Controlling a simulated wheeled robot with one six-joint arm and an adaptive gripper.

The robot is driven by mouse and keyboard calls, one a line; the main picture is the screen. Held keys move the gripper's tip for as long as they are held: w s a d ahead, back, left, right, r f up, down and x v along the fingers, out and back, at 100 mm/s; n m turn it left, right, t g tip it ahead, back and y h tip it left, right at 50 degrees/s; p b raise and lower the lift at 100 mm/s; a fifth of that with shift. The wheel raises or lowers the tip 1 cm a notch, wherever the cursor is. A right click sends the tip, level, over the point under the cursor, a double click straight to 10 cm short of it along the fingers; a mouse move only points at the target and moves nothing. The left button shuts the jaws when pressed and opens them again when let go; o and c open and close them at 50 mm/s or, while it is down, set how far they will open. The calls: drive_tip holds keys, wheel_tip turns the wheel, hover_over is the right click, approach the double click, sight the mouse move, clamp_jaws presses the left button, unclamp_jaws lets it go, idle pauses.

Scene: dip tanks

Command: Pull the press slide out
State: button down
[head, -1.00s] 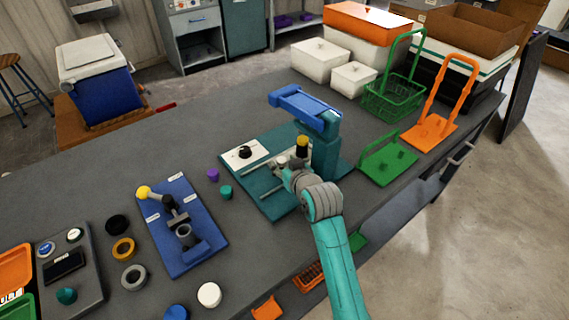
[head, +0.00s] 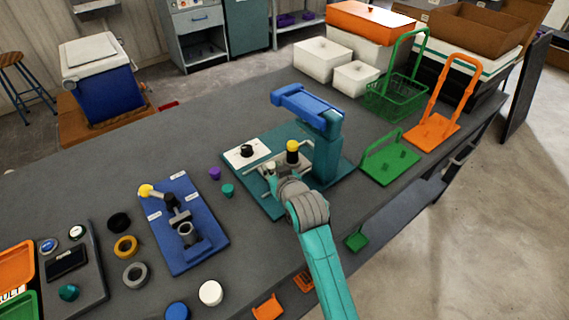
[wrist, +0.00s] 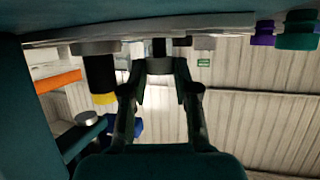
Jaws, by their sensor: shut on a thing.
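The teal press (head: 327,150) with its blue top arm (head: 305,103) stands on the bench in the head view. Its pale grey slide (head: 262,172) lies low on the teal base, partly hidden by my gripper. A black post with a yellow cap (head: 292,146) stands at the slide, in front of the press column; it shows upside down in the wrist view (wrist: 104,97). My gripper (head: 272,172) is low at the front of the slide. In the wrist view my gripper (wrist: 160,90) is shut on a small grey and dark part, apparently the slide's handle.
A white plate with a black knob (head: 246,152) lies on the base's left part. Purple (head: 214,173) and teal (head: 228,190) pieces stand left of the base. A blue lever fixture (head: 185,230) is further left. Green (head: 388,160) and orange (head: 433,130) carriers stand right.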

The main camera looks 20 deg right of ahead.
drive_tip(key=a, duration=0.2)
drive_tip(key=s+a, duration=0.1)
drive_tip(key=a, duration=0.1)
drive_tip(key=s+a, duration=0.1)
drive_tip(key=a, duration=0.1)
drive_tip(key=shift+a, duration=0.35)
drive_tip(key=shift+s, duration=0.1)
drive_tip(key=c, duration=0.9)
unclamp_jaws()
drive_tip(key=shift+a, duration=0.1)
drive_tip(key=shift+o, duration=0.2)
drive_tip(key=v, duration=1.2)
drive_tip(key=shift+f, duration=0.1)
